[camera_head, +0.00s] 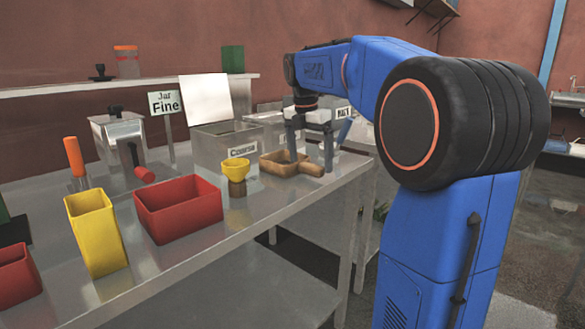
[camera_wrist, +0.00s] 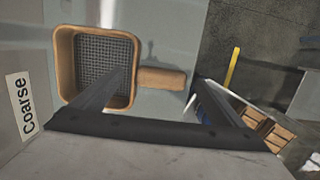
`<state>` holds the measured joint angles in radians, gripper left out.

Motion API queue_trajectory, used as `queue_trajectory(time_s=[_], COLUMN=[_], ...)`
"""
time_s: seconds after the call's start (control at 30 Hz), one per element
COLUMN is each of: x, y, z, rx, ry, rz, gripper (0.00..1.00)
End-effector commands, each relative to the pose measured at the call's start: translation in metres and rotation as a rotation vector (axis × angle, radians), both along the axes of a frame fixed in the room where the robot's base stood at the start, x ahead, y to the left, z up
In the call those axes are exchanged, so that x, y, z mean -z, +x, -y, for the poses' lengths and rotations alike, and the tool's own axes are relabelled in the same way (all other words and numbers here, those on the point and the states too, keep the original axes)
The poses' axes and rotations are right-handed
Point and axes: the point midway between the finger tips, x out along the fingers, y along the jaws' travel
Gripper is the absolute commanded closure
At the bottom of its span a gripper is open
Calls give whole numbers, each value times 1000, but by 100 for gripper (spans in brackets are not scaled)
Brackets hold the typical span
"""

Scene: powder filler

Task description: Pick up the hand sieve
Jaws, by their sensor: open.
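The hand sieve (camera_head: 273,167) is a square wooden frame with a short wooden handle, lying on the metal table in front of the bin labelled Coarse. In the wrist view, its frame (camera_wrist: 64,60), dark mesh and handle (camera_wrist: 163,79) are seen from above. My gripper (camera_head: 310,162) is open above the sieve, near the handle side. In the wrist view, one finger of my gripper (camera_wrist: 160,85) overlaps the mesh and the other is past the handle's end. The fingers look apart from the handle, though the exact height is hard to tell.
The Coarse bin (camera_head: 215,150) stands behind the sieve. A red box (camera_head: 180,215) and a yellow container (camera_head: 95,232) are further left. The table edge lies close to the handle.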

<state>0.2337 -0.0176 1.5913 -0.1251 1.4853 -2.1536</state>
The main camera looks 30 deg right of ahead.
Motion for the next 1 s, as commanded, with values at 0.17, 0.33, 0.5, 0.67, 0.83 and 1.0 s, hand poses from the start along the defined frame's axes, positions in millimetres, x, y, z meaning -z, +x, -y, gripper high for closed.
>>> queue_trajectory(time_s=[0.17,0.33,0.5,0.67,0.83,1.0], x=[21,26,25,25,25,22], y=[1,2,2,2,2,2], z=[3,3,3,3,3,3], rx=[0,0,0,0,1,1], ry=[0,0,0,0,-1,0], rz=[-1,0,0,0,1,2], gripper=[7,7,12,50,56,56])
